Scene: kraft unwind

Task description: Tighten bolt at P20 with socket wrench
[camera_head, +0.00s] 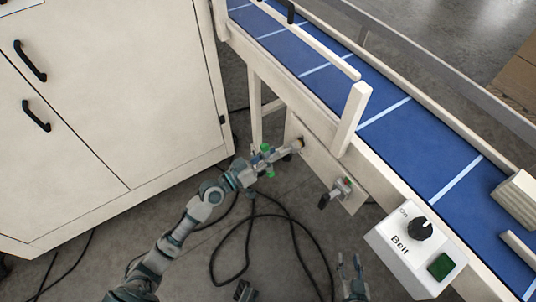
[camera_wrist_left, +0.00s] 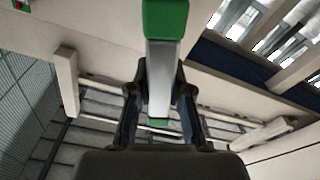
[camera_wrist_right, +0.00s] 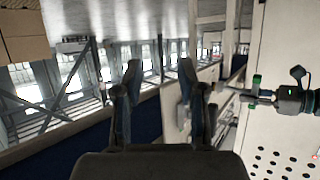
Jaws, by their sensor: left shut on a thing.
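My left gripper (camera_head: 256,166) is shut on a socket wrench (camera_wrist_left: 161,68), a silver bar with green ends. The wrench also shows in the head view, green at both ends (camera_head: 269,174). My left gripper holds it close to the cream panel (camera_head: 318,166) under the conveyor. A fitting (camera_head: 299,143) sits on that panel just beyond the wrench. I cannot tell whether the socket is on a bolt, and no P20 label is legible. My right gripper (camera_head: 349,266) is open and empty, low in front of the conveyor; its spread fingers show in the right wrist view (camera_wrist_right: 158,85).
A blue belt conveyor (camera_head: 385,108) runs diagonally at right. A Belt control box (camera_head: 415,250) with a knob and green button stands at its near side. A black-handled fitting (camera_head: 337,191) sticks out of the panel. A cream cabinet (camera_head: 120,110) stands left. Black cables (camera_head: 250,235) lie on the floor.

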